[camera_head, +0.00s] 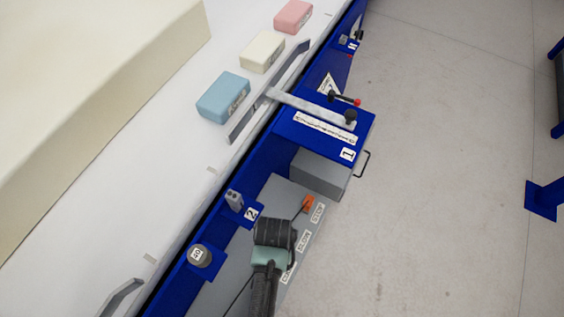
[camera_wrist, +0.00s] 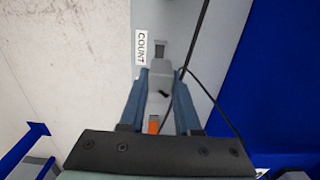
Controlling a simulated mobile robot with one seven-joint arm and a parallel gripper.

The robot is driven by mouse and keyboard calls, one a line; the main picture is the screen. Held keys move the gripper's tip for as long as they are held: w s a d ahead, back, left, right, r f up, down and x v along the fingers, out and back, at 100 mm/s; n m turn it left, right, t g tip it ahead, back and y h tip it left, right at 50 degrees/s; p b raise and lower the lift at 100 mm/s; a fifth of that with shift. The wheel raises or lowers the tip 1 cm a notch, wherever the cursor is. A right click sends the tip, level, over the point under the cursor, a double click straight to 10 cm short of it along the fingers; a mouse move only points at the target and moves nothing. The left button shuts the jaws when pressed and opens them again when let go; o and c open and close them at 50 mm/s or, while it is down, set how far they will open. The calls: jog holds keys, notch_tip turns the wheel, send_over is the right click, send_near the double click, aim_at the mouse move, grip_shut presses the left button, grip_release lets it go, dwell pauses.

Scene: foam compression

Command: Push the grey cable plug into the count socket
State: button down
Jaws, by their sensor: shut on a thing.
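My gripper (camera_wrist: 160,80) has its two blue-grey fingers closed on the sides of the grey cable plug (camera_wrist: 158,72). A dark socket opening (camera_wrist: 162,47) lies just beyond the plug's front end, beside the white COUNT label (camera_wrist: 140,47). The plug looks roughly in line with the opening; I cannot tell whether its tip touches or enters it. A thin black cable (camera_wrist: 197,40) runs to the right of the fingers. In the head view my gripper (camera_head: 270,245) is over the grey panel (camera_head: 284,187) and hides the plug and its socket.
An orange piece (camera_head: 308,204) with a black lead sits by the STOP label (camera_head: 317,212); orange also shows between my fingers in the wrist view (camera_wrist: 153,125). A grey box (camera_head: 318,173), a round knob (camera_head: 199,255) and a small grey switch (camera_head: 234,199) are nearby.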

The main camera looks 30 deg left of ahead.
jog(key=shift+s+f+b, duration=0.1)
jog(key=shift+f+b, duration=0.75)
jog(key=shift+b, duration=0.05)
notch_tip(320, 180, down, 3)
jog(key=b, duration=0.3)
jog(key=shift+f+b, duration=0.55)
jog(key=shift+f, duration=0.2)
jog(key=shift+f+b, duration=0.5)
jog(key=shift+f, duration=0.65)
jog(key=c, duration=0.5)
grip_release()
jog(key=shift+c, duration=0.2)
jog(key=shift+r, duration=0.2)
jog(key=shift+r+p, duration=2.85)
jog(key=shift+p, duration=0.6)
